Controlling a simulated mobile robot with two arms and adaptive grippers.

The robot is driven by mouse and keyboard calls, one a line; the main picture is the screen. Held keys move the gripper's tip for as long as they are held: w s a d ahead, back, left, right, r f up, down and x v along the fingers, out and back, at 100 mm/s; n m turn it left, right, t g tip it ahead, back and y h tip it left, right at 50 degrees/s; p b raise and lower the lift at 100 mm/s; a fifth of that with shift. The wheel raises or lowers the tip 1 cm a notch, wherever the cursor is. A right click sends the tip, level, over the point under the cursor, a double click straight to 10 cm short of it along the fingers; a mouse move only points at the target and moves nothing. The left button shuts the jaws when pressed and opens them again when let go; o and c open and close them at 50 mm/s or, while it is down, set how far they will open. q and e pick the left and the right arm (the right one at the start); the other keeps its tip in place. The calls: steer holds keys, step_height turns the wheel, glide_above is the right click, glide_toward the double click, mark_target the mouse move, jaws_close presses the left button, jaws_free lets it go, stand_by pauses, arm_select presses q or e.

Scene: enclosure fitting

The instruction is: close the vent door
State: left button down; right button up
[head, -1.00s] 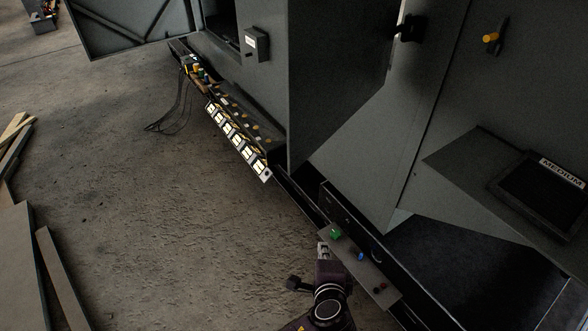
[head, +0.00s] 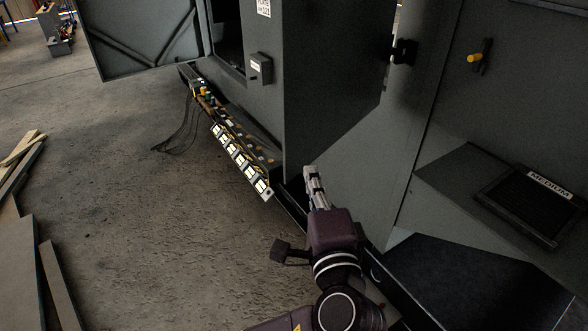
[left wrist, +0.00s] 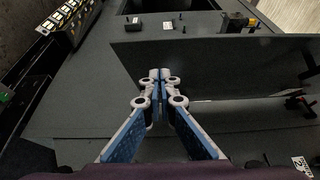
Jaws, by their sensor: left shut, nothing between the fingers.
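A large grey door panel (head: 335,85) stands swung out from the enclosure in the middle of the head view. It appears to be the vent door, though I see no label naming it so. A black fitting (head: 403,52) sits by its far edge. My left gripper (head: 310,172) is shut and empty near the panel's lower edge; whether it touches cannot be told. In the left wrist view the closed fingertips (left wrist: 158,74) are in front of a wide dark panel (left wrist: 215,62), likely the same door. My right gripper is not in view.
A grey enclosure wall with a yellow-knobbed handle (head: 475,57) and a MEDIUM-labelled dark panel (head: 525,207) is on the right. A terminal strip (head: 240,160) runs left of the door. Another door (head: 145,40) stands open at upper left. Boards (head: 20,250) lie on the otherwise open floor.

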mark_target(291, 153)
arm_select(q)
steer(key=w+a, duration=0.2)
steer(key=w, duration=0.1)
steer(key=shift+w+a, duration=0.1)
steer(key=shift+a, duration=0.25)
steer(key=shift+w+a, duration=0.2)
steer(key=shift+a, duration=0.25)
